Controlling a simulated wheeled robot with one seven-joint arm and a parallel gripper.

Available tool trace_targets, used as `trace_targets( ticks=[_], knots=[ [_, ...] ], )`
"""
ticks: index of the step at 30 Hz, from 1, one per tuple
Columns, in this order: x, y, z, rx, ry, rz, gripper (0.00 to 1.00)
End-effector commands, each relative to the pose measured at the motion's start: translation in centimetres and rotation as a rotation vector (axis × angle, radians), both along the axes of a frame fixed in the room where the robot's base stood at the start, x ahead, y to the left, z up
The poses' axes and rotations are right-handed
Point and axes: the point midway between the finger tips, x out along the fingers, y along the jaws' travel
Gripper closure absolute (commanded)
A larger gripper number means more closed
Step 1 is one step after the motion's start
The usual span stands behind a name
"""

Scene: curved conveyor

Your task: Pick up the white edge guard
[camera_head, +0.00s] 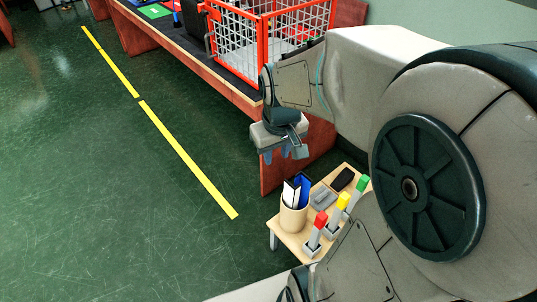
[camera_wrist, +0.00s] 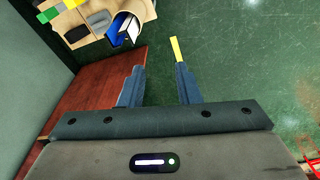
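The white edge guard (camera_head: 288,193) stands upright, slightly tilted, in a beige round cup (camera_head: 293,217) beside a blue piece (camera_head: 303,186). Its lower part is hidden inside the cup. In the wrist view the white edge guard (camera_wrist: 133,31) shows at the top, at the cup's rim, next to the blue piece (camera_wrist: 119,28). My gripper (camera_head: 277,155) is above and beyond the cup in the head view, apart from it. In the wrist view its fingers (camera_wrist: 158,84) are spread wide with nothing between them.
The cup stands on a small wooden table (camera_head: 293,240) with red, yellow and green-topped grey pieces, a grey part and a black item. A reddish-brown workbench (camera_head: 285,170) carrying an orange wire crate (camera_head: 262,48) stands behind my gripper. The green floor at left is clear.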

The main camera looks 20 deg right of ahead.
Motion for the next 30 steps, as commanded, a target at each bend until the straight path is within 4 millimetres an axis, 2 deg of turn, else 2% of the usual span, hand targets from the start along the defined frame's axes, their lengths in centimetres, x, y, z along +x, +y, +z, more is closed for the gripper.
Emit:
trace_targets(
  ticks=[1,5,9,15,18,21,26,30],
  knots=[
    [1.4,-1.0,-2.8,-0.004,0.023,0.015,0.7],
    [4.5,-3.3,-7.4,-0.011,0.065,0.071,0.7],
    [7.4,-6.0,-12.9,-0.011,0.106,0.132,0.7],
    [9.8,-9.2,-19.5,-0.002,0.149,0.202,0.7],
    [10.4,-10.2,-21.4,0.001,0.159,0.225,0.7],
    [10.7,-10.7,-22.5,0.002,0.164,0.237,0.7],
    [10.8,-10.8,-24.8,0.004,0.169,0.243,0.7],
    [10.7,-10.8,-27.7,0.005,0.169,0.242,0.7]
  ],
)
